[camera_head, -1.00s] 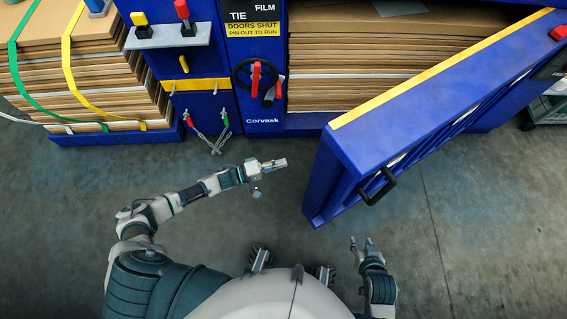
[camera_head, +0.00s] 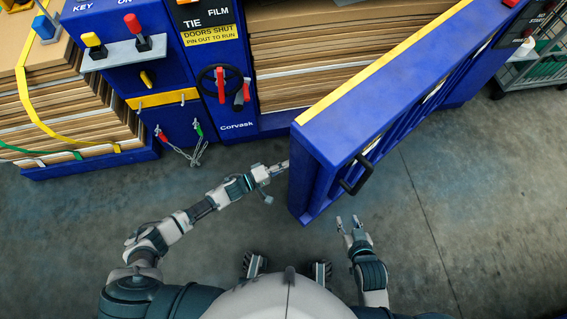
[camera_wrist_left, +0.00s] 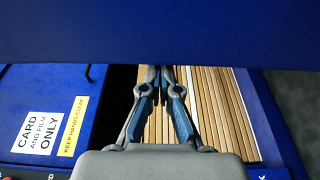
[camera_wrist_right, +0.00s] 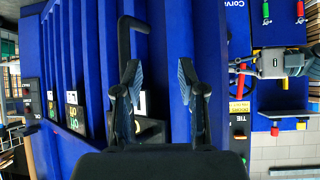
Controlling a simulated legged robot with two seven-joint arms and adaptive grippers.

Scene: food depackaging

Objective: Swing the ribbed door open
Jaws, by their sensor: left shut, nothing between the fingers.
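The ribbed door (camera_head: 365,110) is blue with a yellow strip along its top edge. It stands partly open, its free end swung out towards me, with a black bar handle (camera_head: 357,175) on its ribbed outer face. My left gripper (camera_head: 284,166) is shut and empty, at the inner side of the door's free end; whether it touches is unclear. In the left wrist view, a blue panel crosses above its closed fingers (camera_wrist_left: 167,75). My right gripper (camera_head: 347,222) is open and empty, below the handle. In the right wrist view, the handle (camera_wrist_right: 133,35) is beyond the spread fingers (camera_wrist_right: 158,78).
The blue machine body (camera_head: 235,125) carries a handwheel (camera_head: 220,86) and red and yellow levers. Stacked cardboard (camera_head: 330,65) fills the bay behind the door. More strapped cardboard (camera_head: 75,110) is at left. A wire cart (camera_head: 530,70) stands far right. The grey floor right of the door is clear.

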